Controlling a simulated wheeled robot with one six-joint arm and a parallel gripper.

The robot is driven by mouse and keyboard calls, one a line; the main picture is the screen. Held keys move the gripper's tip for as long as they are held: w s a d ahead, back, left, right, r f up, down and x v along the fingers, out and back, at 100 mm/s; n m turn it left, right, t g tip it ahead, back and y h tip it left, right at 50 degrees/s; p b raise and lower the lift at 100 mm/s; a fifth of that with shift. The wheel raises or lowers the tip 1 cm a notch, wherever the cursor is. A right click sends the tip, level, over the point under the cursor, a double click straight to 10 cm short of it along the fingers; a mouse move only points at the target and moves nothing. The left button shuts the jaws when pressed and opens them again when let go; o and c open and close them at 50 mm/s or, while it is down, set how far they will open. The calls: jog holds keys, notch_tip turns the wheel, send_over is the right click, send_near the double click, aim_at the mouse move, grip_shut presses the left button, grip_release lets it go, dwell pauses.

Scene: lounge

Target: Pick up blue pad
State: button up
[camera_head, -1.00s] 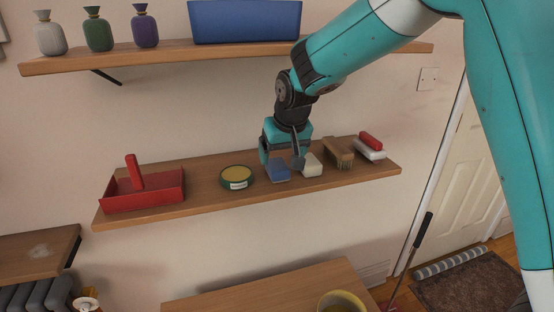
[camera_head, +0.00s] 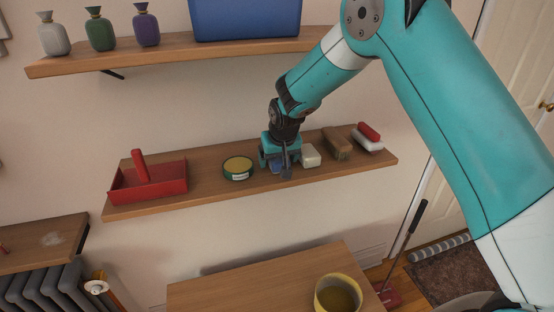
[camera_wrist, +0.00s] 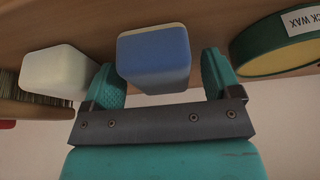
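The blue pad (camera_wrist: 155,56) is a small block with a pale layer along one edge, lying on the lower wooden shelf. In the wrist view it sits between the two teal fingers of my gripper (camera_wrist: 164,82), which are apart with some room on either side. In the head view my gripper (camera_head: 279,168) is over the pad and hides most of it; a bit of its blue (camera_head: 276,168) shows. Whether the fingers touch the pad cannot be told from the head view.
A white pad (camera_head: 311,155) is close on the right, and a round wax tin (camera_head: 238,174) on the left. A brush (camera_head: 337,144), a red and white block (camera_head: 369,139) and a red tray (camera_head: 120,190) share the shelf (camera_head: 210,191). An upper shelf (camera_head: 170,54) overhangs.

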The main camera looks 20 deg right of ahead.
jog(key=c, duration=0.9)
jog(key=shift+c, duration=0.2)
jog(key=shift+s+r+b, duration=0.35)
jog(key=shift+s+b, duration=0.05)
jog(key=shift+b, duration=0.4)
notch_tip(320, 180, up, 6)
jog(key=shift+r+b, duration=0.2)
jog(key=shift+b, duration=1)
jog(key=s+b, duration=0.6)
jog(key=s, duration=1.3)
jog(key=shift+s, duration=0.1)
jog(key=o, duration=0.4)
jog(key=shift+c, duration=1.2)
